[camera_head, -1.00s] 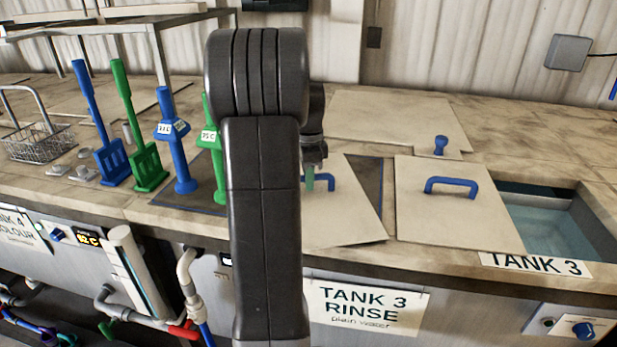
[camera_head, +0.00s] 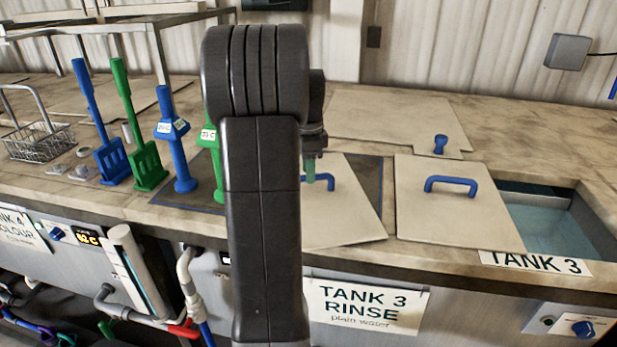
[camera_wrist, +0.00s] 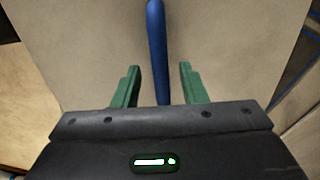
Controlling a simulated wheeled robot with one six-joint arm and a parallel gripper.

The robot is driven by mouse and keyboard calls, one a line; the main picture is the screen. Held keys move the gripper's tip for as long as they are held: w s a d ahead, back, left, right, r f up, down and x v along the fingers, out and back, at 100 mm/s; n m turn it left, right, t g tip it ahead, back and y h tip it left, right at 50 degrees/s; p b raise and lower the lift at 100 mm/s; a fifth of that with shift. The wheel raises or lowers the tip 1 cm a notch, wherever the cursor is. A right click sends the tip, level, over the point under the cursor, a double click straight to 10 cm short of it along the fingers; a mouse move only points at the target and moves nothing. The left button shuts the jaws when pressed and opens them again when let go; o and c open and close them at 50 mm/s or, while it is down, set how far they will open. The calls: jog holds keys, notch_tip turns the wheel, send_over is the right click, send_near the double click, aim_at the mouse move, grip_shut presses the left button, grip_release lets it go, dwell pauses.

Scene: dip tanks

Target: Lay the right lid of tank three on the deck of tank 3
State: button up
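A pale lid with a blue handle (camera_head: 345,215) lies flat on the deck, partly hidden behind my arm and partly over a dark mat. A second pale lid with a blue handle (camera_head: 450,215) lies to its right, beside the open water of tank 3 (camera_head: 560,230). Which one the task calls the right lid is not marked. My gripper (camera_head: 310,170) is over the left of these two lids, at its handle. In the wrist view my gripper (camera_wrist: 158,85) is open, its green fingers apart on either side of the blue handle (camera_wrist: 157,45), without visible contact.
Blue and green paddles (camera_head: 112,160) and upright blue and green tools (camera_head: 180,150) stand left of my arm. A wire basket (camera_head: 40,140) is at the far left. Another pale lid with a blue knob (camera_head: 390,118) lies behind. The TANK 3 label (camera_head: 535,263) is at the front edge.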

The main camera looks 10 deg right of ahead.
notch_tip(320, 180, up, 9)
dwell(0.3)
